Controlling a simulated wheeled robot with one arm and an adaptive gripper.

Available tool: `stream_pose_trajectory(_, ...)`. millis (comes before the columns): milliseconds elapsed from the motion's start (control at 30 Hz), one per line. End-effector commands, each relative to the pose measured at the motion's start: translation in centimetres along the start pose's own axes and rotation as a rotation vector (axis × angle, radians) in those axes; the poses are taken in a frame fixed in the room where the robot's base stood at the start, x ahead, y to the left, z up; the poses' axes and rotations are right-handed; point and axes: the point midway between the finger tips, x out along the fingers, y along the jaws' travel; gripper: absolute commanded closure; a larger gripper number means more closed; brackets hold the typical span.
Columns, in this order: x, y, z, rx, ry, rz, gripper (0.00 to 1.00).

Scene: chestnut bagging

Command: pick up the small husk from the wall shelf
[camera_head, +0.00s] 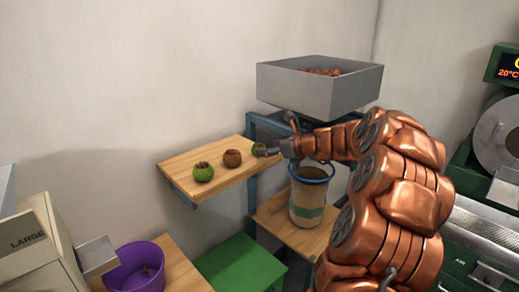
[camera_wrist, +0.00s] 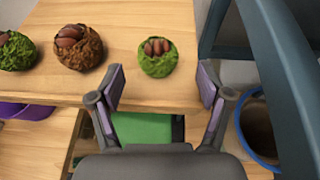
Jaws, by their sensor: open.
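The small husk is green and open at the top, with brown chestnuts showing. It sits near the right end of the wall shelf (camera_head: 190,160), and I see the small husk (camera_head: 258,149) partly covered by my gripper there. In the wrist view the small husk (camera_wrist: 158,65) stands upright, ahead of and roughly between the fingertips. My gripper (camera_wrist: 163,84) is open and empty, its two fingers apart over the shelf's front edge (camera_wrist: 155,102). The fingers do not appear to touch the husk.
A brown husk (camera_wrist: 77,47) and a larger green husk (camera_wrist: 15,52) sit to the left on the shelf. A blue-rimmed sack (camera_head: 312,205) stands below right, under a grey hopper (camera_head: 320,92). A blue frame post (camera_wrist: 275,60) rises close to the right of my gripper.

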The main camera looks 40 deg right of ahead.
Motion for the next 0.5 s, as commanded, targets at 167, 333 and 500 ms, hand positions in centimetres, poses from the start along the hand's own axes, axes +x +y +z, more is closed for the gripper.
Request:
stream_pose_trajectory(167,2.7,0.3,-0.1,0.001,0.002,0.006,0.22)
stream_pose_trajectory(333,4.0,0.3,-0.1,0.0,0.001,0.005,0.22)
stream_pose_trajectory(500,4.1,0.3,-0.1,-0.001,0.001,0.004,0.22)
